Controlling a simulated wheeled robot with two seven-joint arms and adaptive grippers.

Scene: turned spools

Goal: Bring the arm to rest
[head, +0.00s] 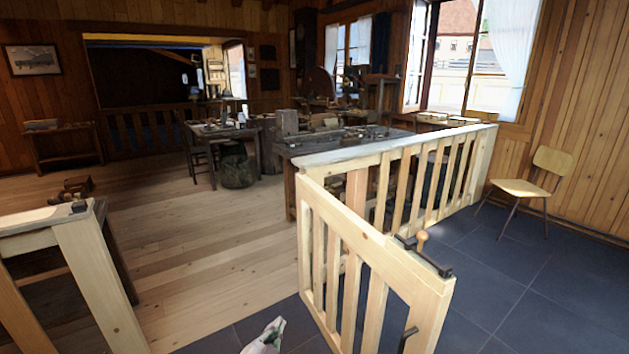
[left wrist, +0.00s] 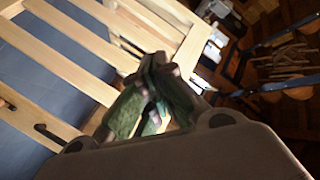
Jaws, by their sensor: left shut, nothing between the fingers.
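My left gripper (head: 268,336) shows at the bottom edge of the head view, only its pale and green tip part. It is in front of the wooden gate, over the dark tiled floor as seen from the head. In the left wrist view my left gripper (left wrist: 158,75) has its dark fingers with green pads drawn together, and I see nothing held between them. My right gripper is in neither view.
A wooden railing with a gate (head: 372,245) stands close on the right. A workbench (head: 345,138) with tools stands behind the railing. A chair (head: 540,180) stands at right. The plank floor (head: 195,265) at centre left is clear.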

